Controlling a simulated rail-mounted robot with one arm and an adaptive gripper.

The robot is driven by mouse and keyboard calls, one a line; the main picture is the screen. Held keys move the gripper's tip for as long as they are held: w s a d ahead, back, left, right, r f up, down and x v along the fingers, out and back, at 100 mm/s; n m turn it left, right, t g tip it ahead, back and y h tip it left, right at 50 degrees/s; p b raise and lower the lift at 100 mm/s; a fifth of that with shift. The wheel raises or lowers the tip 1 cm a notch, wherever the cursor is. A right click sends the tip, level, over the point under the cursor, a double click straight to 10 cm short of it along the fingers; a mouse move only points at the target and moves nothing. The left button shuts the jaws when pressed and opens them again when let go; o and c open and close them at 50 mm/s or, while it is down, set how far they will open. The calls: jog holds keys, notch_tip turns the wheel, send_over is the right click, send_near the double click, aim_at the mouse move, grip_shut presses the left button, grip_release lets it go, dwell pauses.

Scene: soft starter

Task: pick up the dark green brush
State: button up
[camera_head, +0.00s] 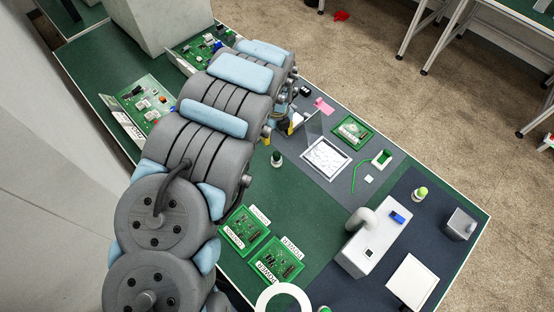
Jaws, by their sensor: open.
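A small upright object with a dark green body and a pale band (276,158) stands on the green mat near the middle of the bench. It may be the dark green brush, but it is too small to tell. My gripper (294,122) is partly hidden behind my arm, above the bench's far middle. It is open, and its fingertips are hard to make out. The dark green object is apart from it, below and left in the picture.
Green circuit boards (277,259) lie at the front and on the far left. A white tray (327,158) is right of the gripper. A grey-white machine (368,246) and a yellow-green-topped bottle (420,194) stand at the right. The green mat between the dark green object and the machine is clear.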

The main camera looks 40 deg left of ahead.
send_over(276, 153)
jog(key=f, duration=0.6)
jog(key=shift+w+d, duration=0.15)
jog(key=shift+w, duration=0.1)
jog(key=shift+f, duration=1.1)
jog(key=shift+f, duration=0.1)
jog(key=shift+s+f+p, duration=0.15)
jog(key=shift+f, duration=0.95)
jog(key=shift+s+f+p, duration=0.1)
jog(key=shift+f+p, duration=0.05)
jog(key=shift+f, duration=1.2)
grip_shut()
